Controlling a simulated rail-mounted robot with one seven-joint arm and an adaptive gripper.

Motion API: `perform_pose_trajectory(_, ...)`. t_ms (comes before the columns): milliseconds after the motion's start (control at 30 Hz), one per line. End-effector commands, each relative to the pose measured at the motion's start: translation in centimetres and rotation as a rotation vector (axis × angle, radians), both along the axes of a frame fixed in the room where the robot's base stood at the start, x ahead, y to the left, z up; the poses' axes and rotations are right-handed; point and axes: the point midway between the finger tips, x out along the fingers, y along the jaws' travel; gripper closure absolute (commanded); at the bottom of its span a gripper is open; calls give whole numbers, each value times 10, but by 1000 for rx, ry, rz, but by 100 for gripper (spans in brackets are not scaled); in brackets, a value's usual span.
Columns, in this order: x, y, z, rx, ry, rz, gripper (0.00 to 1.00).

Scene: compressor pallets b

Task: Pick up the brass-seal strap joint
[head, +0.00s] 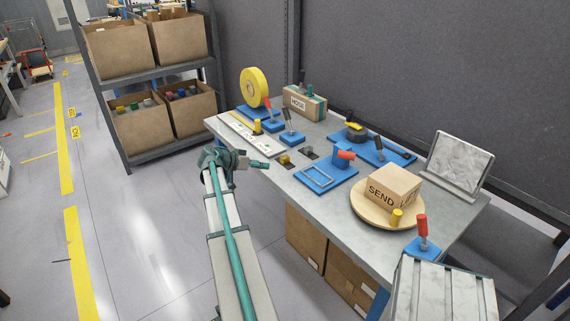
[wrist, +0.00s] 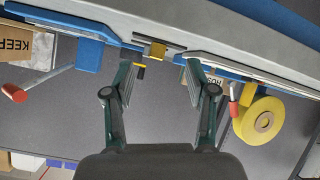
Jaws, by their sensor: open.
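A small brass-coloured block (head: 285,160), which looks like the brass-seal strap joint, sits on a dark patch near the table's front edge. In the wrist view a brass-coloured piece (wrist: 157,50) shows beyond and between my fingertips, with dark and yellow parts beside it. I cannot tell for certain that it is the same block. My gripper (head: 262,165) is beside the table's front edge, left of the block in the head view. In the wrist view my gripper (wrist: 158,70) has its fingers apart, with nothing held between them.
A carton (head: 395,184) sits on a round plate (head: 365,215). Floor is clear at left.

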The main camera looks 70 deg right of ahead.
Motion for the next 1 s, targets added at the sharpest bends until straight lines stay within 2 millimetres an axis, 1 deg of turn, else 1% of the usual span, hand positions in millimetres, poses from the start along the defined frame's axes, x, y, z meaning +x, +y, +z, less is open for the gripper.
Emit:
perform_pose_trajectory(33, 4, -8, 11, -61, -24, -31, 44)
perform_pose_trajectory(100, 2, -13, 18, -135, -60, -75, 44)
perform_pose_trajectory(200, -1, -14, 26, -215, -116, -123, 44)
perform_pose_trajectory(267, -2, -14, 27, -241, -149, -144, 44)
perform_pose_trajectory(433, -5, -19, 24, -264, -194, -169, 44)
perform_pose_trajectory(733, -24, -51, 9, -262, -193, -170, 44)
perform_pose_trajectory(1000, -31, -65, 2, -261, -193, -169, 44)
